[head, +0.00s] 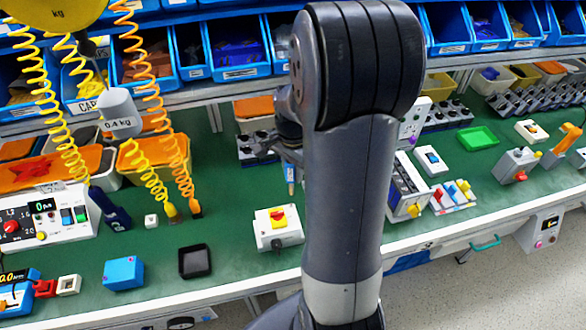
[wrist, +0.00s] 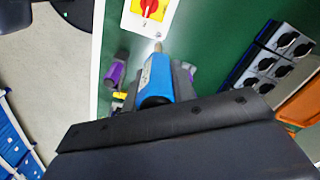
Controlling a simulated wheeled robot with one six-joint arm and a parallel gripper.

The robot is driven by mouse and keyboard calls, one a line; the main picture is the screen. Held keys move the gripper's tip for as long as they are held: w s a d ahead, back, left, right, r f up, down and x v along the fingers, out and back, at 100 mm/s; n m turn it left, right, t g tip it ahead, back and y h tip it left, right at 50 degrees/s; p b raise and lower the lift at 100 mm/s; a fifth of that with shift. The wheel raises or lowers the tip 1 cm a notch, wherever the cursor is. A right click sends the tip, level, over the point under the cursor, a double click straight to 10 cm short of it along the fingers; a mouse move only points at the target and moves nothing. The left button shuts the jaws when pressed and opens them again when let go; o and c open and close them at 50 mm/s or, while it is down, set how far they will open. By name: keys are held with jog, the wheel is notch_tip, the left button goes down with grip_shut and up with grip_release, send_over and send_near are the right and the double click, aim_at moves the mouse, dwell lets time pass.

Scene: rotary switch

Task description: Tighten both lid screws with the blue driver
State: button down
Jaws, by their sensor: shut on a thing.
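The blue driver (wrist: 157,78) is held in my gripper (wrist: 159,82), with its metal shaft pointing toward the switch box. In the head view the driver (head: 291,176) hangs roughly upright below my gripper (head: 290,158), behind my arm. The white switch box (head: 278,228) has a red knob on a yellow plate and stands on the green bench. Its near part also shows at the top of the wrist view (wrist: 133,24). The lid screws are too small to make out clearly.
A black tray (head: 195,262) and a blue block (head: 124,273) lie left of the box. Coiled hoses (head: 180,175) hang at the left.

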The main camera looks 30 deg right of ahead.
aim_at(288, 181)
notch_tip(288, 181, down, 5)
jog(key=n+b, duration=0.1)
jog(key=n, duration=0.2)
jog(key=n+b, duration=0.2)
jog(key=n, duration=0.1)
jog(key=shift+w+a+r, duration=0.1)
jog(key=shift+w+a, duration=0.05)
jog(key=n, duration=0.8)
jog(key=a+n, duration=0.1)
jog(key=n, duration=1.7)
jog(key=shift+s+a, duration=0.15)
jog(key=shift+s, duration=0.15)
jog(key=shift+f+b, duration=0.4)
jog(key=shift+b, duration=0.2)
jog(key=shift+w+m, duration=0.15)
jog(key=shift+m, duration=1.85)
jog(key=shift+w+m, duration=0.1)
jog(key=shift+m, duration=1.9)
